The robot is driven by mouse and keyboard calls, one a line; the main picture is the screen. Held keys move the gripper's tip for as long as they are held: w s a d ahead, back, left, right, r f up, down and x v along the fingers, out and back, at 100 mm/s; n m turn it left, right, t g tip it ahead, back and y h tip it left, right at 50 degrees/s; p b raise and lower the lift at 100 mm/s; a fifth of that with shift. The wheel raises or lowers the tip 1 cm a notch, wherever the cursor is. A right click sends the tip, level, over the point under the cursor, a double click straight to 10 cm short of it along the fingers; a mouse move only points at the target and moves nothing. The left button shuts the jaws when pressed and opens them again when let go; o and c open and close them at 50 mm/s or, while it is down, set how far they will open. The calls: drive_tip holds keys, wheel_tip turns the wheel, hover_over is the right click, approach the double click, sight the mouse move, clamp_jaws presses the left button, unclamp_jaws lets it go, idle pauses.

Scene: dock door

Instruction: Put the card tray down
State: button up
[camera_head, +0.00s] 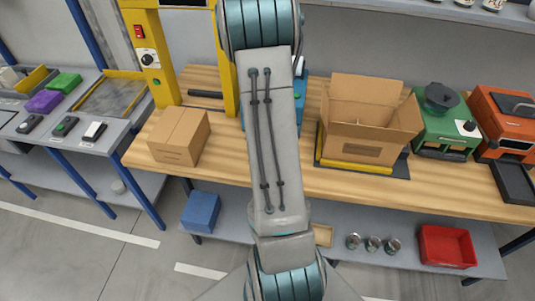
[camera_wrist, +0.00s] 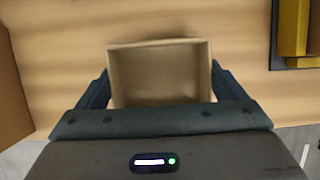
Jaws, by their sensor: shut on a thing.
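The card tray (camera_wrist: 158,46) is a small open brown box in the wrist view. My gripper (camera_wrist: 160,82) is shut on it, with one dark finger at each side wall. The tray looks empty; its near edge is hidden behind the gripper body. It is over the wooden bench top (camera_wrist: 60,40), near the front edge. I cannot tell whether it touches the wood. In the head view my arm hides the gripper and the held tray. The bench top (camera_head: 240,172) shows on both sides of my arm.
A closed carton (camera_head: 180,136) stands left on the bench. An open carton (camera_head: 365,120) stands right, by a yellow bar (camera_head: 355,167). Green (camera_head: 447,130) and orange (camera_head: 508,115) machines are farther right. A yellow frame (camera_head: 150,55) rises behind. Bare wood lies around the held tray.

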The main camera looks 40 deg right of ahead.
drive_tip(key=shift+f+b, duration=1.55)
drive_tip(key=shift+f, duration=0.25)
drive_tip(key=shift+f, duration=0.15)
drive_tip(key=o, duration=0.7)
